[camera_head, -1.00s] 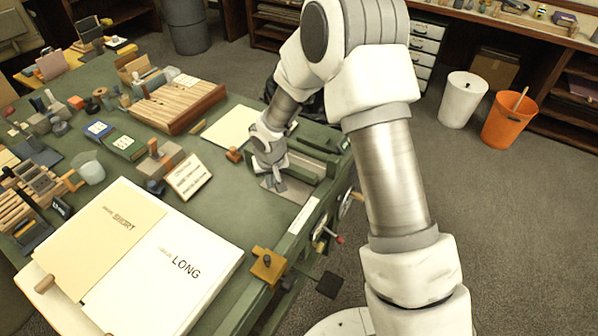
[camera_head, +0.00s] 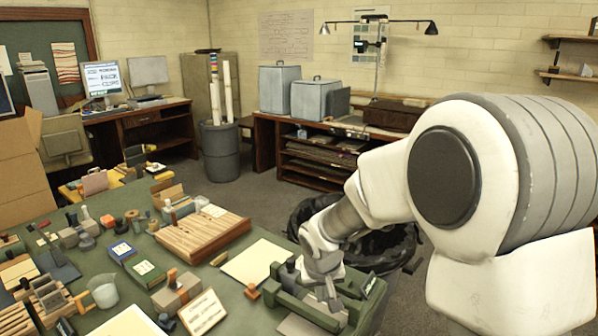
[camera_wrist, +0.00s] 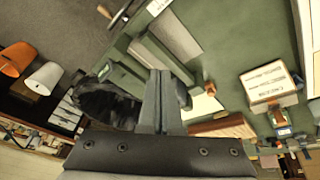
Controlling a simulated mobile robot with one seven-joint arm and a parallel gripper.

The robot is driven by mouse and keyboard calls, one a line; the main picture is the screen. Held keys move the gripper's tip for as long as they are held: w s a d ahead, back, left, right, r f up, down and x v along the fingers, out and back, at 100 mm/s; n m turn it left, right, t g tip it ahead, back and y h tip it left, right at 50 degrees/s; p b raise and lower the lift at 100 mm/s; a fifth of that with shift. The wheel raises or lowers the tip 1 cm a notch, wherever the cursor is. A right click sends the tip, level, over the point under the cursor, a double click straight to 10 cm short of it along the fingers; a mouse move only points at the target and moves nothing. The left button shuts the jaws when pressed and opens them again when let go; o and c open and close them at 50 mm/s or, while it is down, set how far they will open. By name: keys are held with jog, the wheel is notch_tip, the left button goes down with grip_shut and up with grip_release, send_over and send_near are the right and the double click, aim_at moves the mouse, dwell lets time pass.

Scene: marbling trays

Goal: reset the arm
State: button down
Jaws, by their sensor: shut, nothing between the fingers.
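My gripper (camera_head: 334,302) hangs at the end of my bent arm, low over the right end of the green bench (camera_head: 233,312), beside a green-framed fixture (camera_head: 300,305). In the wrist view its two fingers (camera_wrist: 161,72) lie together with nothing between them. A flat grey plate lies under or close to the fingertips; I cannot tell whether they touch it.
Left of my gripper are a cream sheet (camera_head: 258,262), a slatted wooden board (camera_head: 203,235), a lettered card (camera_head: 203,313) and a clear cup (camera_head: 103,291). A black-lined bin (camera_head: 375,250) stands behind the bench. White (camera_wrist: 43,78) and orange (camera_wrist: 14,58) bins show in the wrist view.

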jog(key=s+d+r+m, duration=0.1)
jog(key=s+d+r, duration=0.6)
jog(key=s+r, duration=0.5)
jog(key=s+d+r+t, duration=0.1)
jog(key=s+r, duration=0.3)
jog(key=s, duration=0.8)
jog(key=shift+d+r+t+y, duration=0.15)
jog(key=shift+d+t+y, duration=0.15)
jog(key=shift+d, duration=0.15)
jog(key=shift+w, duration=0.1)
